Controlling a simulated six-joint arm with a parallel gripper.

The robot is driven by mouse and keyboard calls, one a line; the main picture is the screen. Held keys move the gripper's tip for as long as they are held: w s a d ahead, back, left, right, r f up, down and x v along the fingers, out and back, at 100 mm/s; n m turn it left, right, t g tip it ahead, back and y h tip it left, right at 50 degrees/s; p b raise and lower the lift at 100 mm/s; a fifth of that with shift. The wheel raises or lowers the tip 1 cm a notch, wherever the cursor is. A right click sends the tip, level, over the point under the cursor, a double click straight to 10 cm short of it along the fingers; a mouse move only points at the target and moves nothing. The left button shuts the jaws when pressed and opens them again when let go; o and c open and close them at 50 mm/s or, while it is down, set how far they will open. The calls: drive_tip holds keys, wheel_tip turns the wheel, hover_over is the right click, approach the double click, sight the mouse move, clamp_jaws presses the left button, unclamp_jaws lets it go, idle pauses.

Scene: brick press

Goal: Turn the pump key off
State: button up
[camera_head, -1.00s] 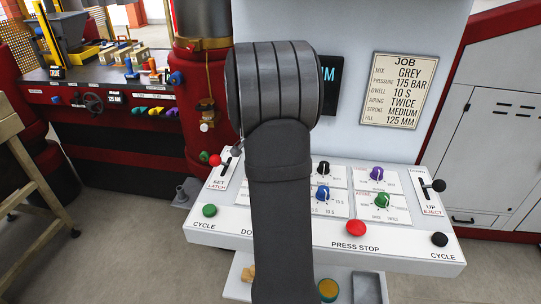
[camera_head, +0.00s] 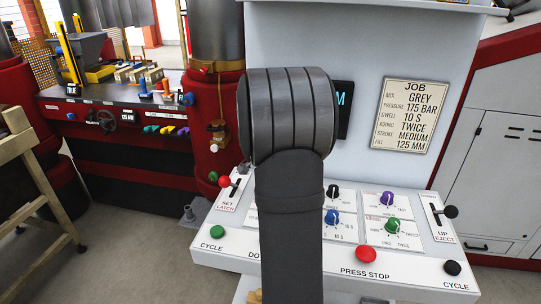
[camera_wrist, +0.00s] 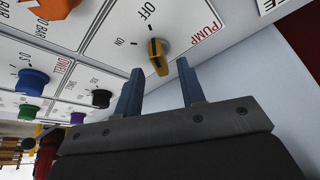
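The pump key (camera_wrist: 158,57) is a yellow key on a round grey base in the white panel, in the wrist view. The words OFF, ON and PUMP are printed around it. Its grip lies along the picture's near-vertical; which mark it points at I cannot tell. My gripper (camera_wrist: 160,68) has two blue fingers spread apart, with nothing held. Their tips are at the key, one on each side of it in the picture; I see no contact. In the head view my arm hides both the gripper and the key.
The sloped console (camera_head: 320,262) carries coloured knobs, a red press stop button (camera_head: 366,254), a green button (camera_head: 217,232), a black button (camera_head: 452,267) and side levers. An orange knob (camera_wrist: 50,8) and a blue knob (camera_wrist: 32,82) show in the wrist view. A job card (camera_head: 410,115) hangs behind.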

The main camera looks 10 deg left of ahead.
drive_tip(key=v, duration=1.5)
drive_tip(key=shift+r, duration=0.3)
drive_tip(key=x, duration=1.7)
drive_tip(key=shift+f, duration=0.3)
